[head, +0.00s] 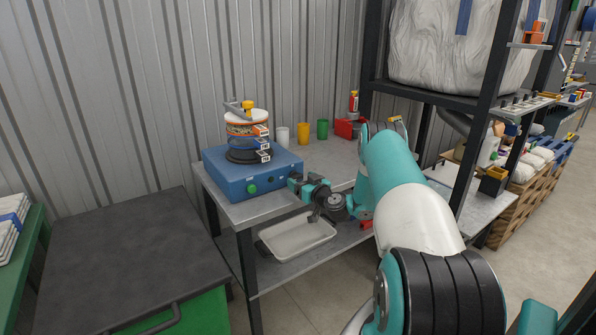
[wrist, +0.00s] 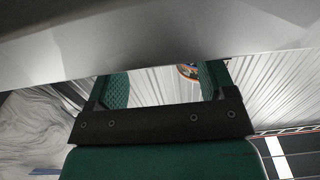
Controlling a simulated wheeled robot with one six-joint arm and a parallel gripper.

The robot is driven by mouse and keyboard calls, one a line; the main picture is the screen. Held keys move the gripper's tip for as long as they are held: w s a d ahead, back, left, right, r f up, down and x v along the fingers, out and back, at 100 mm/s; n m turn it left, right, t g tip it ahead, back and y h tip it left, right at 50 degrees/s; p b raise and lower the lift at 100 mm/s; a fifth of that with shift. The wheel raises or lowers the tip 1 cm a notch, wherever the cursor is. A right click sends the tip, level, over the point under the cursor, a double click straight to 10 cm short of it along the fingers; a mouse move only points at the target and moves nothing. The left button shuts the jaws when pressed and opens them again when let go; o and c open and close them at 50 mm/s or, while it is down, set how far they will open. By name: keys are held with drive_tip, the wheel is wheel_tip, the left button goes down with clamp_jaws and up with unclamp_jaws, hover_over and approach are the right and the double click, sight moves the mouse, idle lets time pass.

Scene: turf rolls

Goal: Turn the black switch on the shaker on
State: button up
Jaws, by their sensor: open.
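The shaker is a blue box (head: 245,170) on the grey metal table, with a stack of round sieves (head: 247,138) clamped on top. A green knob (head: 251,189) shows on its front. I cannot make out the black switch; the right part of the front is close to my gripper and partly covered by it. My gripper (head: 298,184) is just off the shaker's front right corner, open and with nothing seen between its fingers. In the wrist view my gripper (wrist: 164,84) shows both green finger pads apart, with the ribbed wall beyond.
White, orange and green cups (head: 303,133) and a red item (head: 346,128) stand at the table's back. A white tray (head: 297,238) lies on the shelf below. A dark shelving post (head: 486,110) rises right of my arm. A grey table edge (wrist: 150,45) crosses the wrist view closely.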

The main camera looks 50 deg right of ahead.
sight(295, 177)
drive_tip(key=shift+x, duration=1.4)
drive_tip(key=c, duration=0.9)
drive_tip(key=shift+d+f+m+b, duration=0.1)
drive_tip(key=shift+f+m+b, duration=0.15)
drive_tip(key=shift+m+b, duration=0.7)
drive_tip(key=shift+c, duration=0.2)
drive_tip(key=shift+r+m, duration=0.2)
drive_tip(key=shift+m, duration=0.45)
drive_tip(key=o, duration=0.9)
drive_tip(key=shift+o, duration=0.2)
